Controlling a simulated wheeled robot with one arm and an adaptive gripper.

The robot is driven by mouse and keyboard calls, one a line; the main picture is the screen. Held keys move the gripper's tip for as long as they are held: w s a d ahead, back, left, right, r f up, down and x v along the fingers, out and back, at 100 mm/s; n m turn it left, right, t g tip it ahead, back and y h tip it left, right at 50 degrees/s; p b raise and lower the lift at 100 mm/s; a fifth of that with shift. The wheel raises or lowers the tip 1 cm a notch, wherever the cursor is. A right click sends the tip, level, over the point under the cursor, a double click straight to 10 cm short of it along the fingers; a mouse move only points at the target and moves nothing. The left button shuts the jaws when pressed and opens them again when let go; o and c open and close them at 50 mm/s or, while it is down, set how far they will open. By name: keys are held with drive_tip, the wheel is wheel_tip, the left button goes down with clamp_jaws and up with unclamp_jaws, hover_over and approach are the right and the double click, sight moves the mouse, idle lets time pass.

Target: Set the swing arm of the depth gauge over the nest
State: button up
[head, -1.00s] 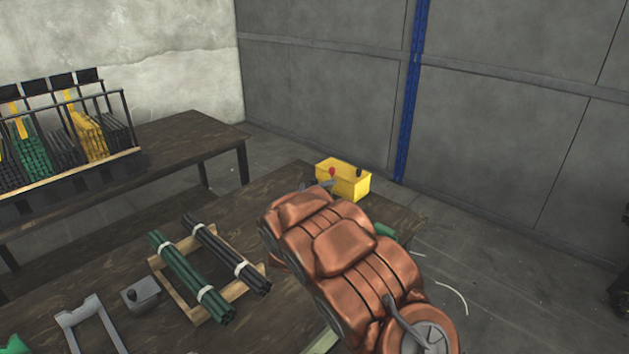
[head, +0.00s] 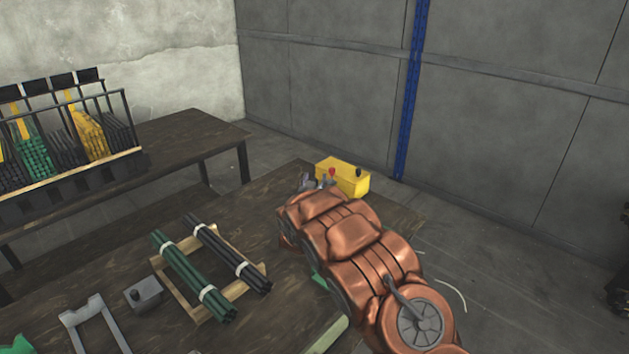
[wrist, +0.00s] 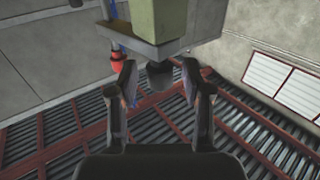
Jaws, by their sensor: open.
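A yellow box-shaped body (head: 345,177) stands at the far edge of the dark table, with a red knob (head: 332,172) and a black knob (head: 358,172) at its top. My gripper (head: 315,182) is just left of it, small and partly hidden behind my copper-coloured arm. In the wrist view my gripper (wrist: 158,82) is open, its two fingers on either side of a dark rounded knob (wrist: 160,72), with no clear contact. The knob sits below a grey plate and a yellow-green block (wrist: 155,20). A red part (wrist: 117,62) is beside the left finger. I cannot make out which part is the swing arm.
Green and black rod bundles (head: 193,275) lie on a wooden frame on the table. A small grey block with a black knob (head: 145,294) and a grey bracket (head: 92,325) stand nearby. A rack of coloured parts (head: 70,140) is on a second table at the left.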

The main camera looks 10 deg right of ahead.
drive_tip(key=shift+c, duration=0.4)
clamp_jaws()
idle(0.4)
